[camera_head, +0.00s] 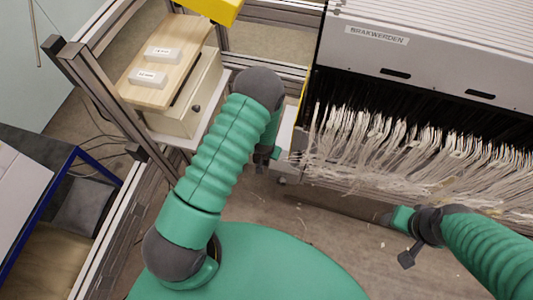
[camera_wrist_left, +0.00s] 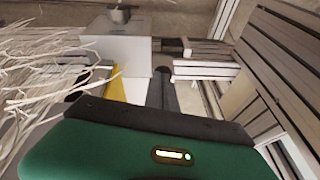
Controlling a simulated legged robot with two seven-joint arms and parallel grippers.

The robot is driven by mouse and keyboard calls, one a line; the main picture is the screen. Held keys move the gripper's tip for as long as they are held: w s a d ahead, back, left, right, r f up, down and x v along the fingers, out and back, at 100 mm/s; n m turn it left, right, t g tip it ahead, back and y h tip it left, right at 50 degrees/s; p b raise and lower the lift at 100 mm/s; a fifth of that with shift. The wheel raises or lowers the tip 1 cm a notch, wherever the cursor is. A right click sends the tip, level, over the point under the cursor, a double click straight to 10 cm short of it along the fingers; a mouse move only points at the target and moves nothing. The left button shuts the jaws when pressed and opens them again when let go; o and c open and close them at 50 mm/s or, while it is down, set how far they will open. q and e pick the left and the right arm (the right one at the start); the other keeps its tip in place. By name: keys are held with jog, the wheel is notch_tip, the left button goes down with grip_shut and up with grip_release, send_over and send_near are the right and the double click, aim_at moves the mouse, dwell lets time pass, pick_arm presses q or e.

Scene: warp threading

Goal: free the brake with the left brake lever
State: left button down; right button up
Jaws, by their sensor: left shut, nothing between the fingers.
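My left arm reaches up the middle of the head view and bends down. Its gripper (camera_head: 262,162) hangs beside the left end of the thread-filled machine (camera_head: 375,45). In the left wrist view the dark fingers of this gripper (camera_wrist_left: 162,85) are together, with nothing between them.
Many loose pale threads (camera_head: 390,150) hang along the machine front, and also at the left of the wrist view (camera_wrist_left: 40,75). A wooden-topped cabinet (camera_head: 165,60) and metal frame posts (camera_head: 105,100) stand at the left. Brown floor (camera_head: 330,235) shows below the threads.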

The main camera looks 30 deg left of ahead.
pick_arm(q)
jog(key=r, duration=0.2)
jog(key=w+r+p, duration=0.1)
jog(key=shift+d+r, duration=0.2)
jog(key=shift+r, duration=0.15)
jog(key=s+d+r, duration=0.2)
jog(key=s+r, duration=0.3)
jog(key=s, duration=0.2)
jog(key=shift+s+d, duration=0.15)
jog(key=shift+d, duration=0.1)
